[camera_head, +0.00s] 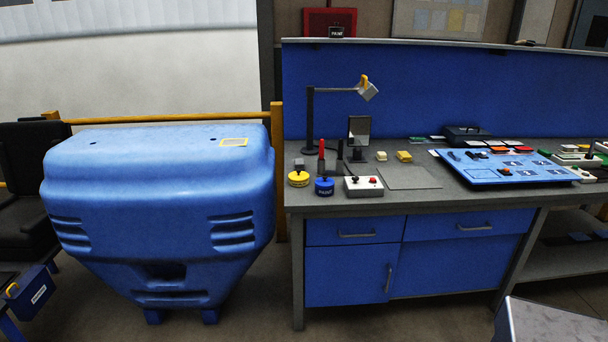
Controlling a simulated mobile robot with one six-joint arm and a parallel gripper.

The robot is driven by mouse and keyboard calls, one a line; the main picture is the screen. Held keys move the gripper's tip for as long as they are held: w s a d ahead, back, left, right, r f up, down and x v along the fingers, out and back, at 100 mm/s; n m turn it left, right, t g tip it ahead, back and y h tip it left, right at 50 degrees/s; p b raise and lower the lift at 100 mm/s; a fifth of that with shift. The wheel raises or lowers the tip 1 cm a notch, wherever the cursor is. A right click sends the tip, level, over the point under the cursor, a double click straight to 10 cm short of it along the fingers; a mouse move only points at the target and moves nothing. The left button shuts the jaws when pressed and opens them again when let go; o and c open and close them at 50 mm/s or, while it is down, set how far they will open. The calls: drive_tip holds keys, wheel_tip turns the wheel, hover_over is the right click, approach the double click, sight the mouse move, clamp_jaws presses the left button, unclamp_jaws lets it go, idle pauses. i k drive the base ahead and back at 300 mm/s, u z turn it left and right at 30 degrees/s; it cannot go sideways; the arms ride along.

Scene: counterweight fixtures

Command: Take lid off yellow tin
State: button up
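The yellow tin (299,180) is small and round and stands near the front left corner of the grey workbench top (330,207). A dark grey piece (299,164) shows at its top; I cannot tell whether this is a knob on the lid or a separate thing behind. The lid's edge is too small to make out. A blue tin (325,188) with pale lettering stands just to its right, also with a dark piece on top. My gripper is not in view.
A white box with a red button (363,187) is right of the tins. A lamp (310,120) and a small mirror (359,131) stand behind. A blue panel (510,167) lies farther right. A large blue moulded unit (160,200) stands left of the bench.

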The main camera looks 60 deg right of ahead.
sight(298, 176)
drive_tip(key=z, duration=0.7)
drive_tip(key=i, duration=0.95)
drive_tip(key=z, duration=0.65)
